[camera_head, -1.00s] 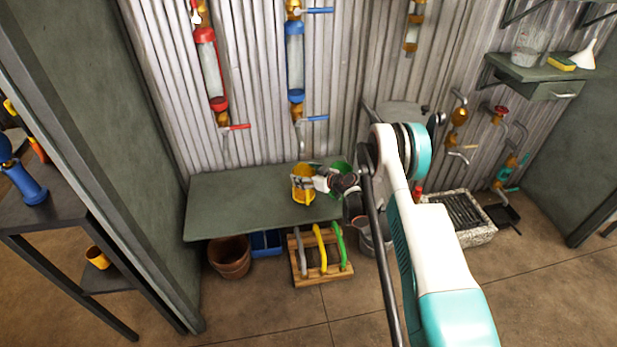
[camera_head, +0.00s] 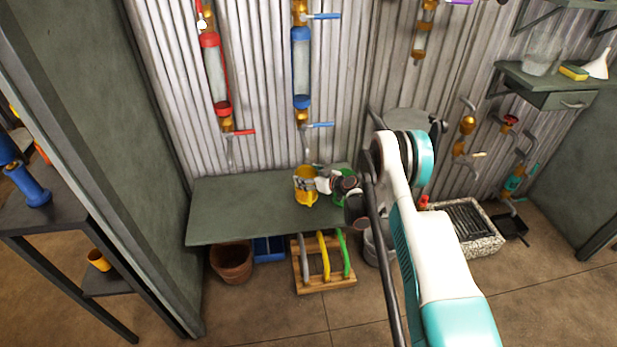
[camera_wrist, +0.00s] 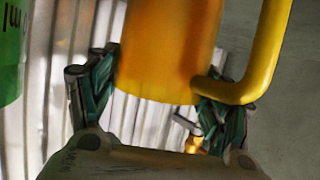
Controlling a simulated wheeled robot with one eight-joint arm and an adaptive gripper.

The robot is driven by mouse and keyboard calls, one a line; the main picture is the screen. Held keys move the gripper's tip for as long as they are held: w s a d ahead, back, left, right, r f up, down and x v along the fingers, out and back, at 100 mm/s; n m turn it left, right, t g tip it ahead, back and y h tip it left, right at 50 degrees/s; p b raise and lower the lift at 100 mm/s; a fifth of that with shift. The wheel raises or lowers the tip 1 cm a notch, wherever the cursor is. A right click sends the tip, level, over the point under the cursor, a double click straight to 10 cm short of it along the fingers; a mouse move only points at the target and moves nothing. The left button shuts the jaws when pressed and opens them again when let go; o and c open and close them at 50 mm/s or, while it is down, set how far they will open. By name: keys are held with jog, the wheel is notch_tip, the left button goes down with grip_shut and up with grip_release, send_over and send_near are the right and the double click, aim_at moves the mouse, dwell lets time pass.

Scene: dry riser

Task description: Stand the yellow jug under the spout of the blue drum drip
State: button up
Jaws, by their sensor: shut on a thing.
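The yellow jug (camera_head: 306,192) is at the right part of the green bench (camera_head: 245,208), below the blue drum drip (camera_head: 300,70) on the wall. The drum's thin spout (camera_head: 307,154) ends just above the jug; I cannot tell whether it is exactly over the mouth. My gripper (camera_head: 314,184) reaches in from the right and is shut on the jug. In the wrist view the jug (camera_wrist: 170,50) sits between the fingers of my gripper (camera_wrist: 160,95), its handle (camera_wrist: 268,55) at the right. Whether the jug's base touches the bench is unclear.
A green jug (camera_head: 342,200) stands close to the right, partly hidden by my gripper; it also shows in the wrist view (camera_wrist: 12,55). The red drum drip (camera_head: 215,75) hangs to the left. The bench's left half is clear. A wooden rack (camera_head: 325,283) stands below.

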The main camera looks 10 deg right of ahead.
jog(key=shift+s+f, duration=0.1)
jog(key=shift+f, duration=0.25)
dwell(0.3)
jog(key=o, duration=1.5)
jog(key=shift+f, duration=0.15)
